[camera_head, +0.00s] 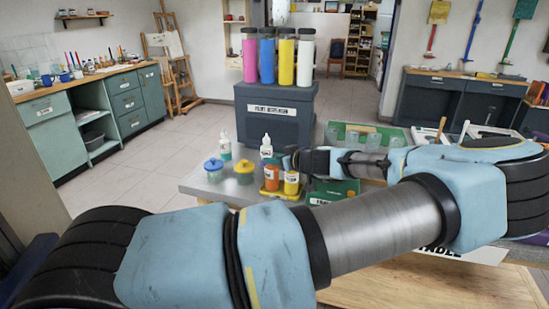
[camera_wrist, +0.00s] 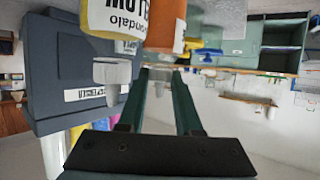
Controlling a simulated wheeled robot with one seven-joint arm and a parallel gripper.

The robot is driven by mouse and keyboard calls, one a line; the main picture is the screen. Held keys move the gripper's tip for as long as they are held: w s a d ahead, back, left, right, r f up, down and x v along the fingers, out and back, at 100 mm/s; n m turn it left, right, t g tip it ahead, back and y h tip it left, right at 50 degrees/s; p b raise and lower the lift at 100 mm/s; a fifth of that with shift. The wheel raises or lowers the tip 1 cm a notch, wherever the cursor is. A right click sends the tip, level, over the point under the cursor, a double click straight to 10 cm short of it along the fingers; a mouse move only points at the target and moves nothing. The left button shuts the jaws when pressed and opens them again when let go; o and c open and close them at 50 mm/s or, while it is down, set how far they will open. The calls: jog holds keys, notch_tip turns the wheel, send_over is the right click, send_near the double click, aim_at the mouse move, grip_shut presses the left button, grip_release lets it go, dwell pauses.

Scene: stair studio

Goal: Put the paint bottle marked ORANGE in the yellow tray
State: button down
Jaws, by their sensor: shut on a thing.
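The orange bottle (camera_head: 271,179) stands upright at the yellow tray (camera_head: 270,194), which shows only as a low strip around its base; I cannot tell whether it rests on the tray floor. A yellow bottle (camera_head: 291,184) is close on its right. My gripper (camera_head: 284,161) reaches in from the right, at the height of the bottle tops. In the upside-down wrist view my gripper (camera_wrist: 161,72) has its fingertips together at the top of the orange bottle (camera_wrist: 166,30). The yellow bottle (camera_wrist: 120,15) with its pale nozzle is beside it. The orange bottle's label is not readable.
A white bottle (camera_head: 266,148) stands behind the orange one. Jars with a blue lid (camera_head: 213,165) and a yellow lid (camera_head: 243,167) stand at the left on the grey table. A dark box (camera_head: 275,112) carrying tall colored bottles is behind. Clear cups (camera_head: 372,140) are at the right.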

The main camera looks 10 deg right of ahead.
jog(key=shift+f+b, duration=0.2)
jog(key=shift+b, duration=0.1)
jog(key=c, duration=0.9)
grip_release()
jog(key=shift+r, duration=0.1)
jog(key=shift+o, duration=0.2)
jog(key=shift+r, duration=0.1)
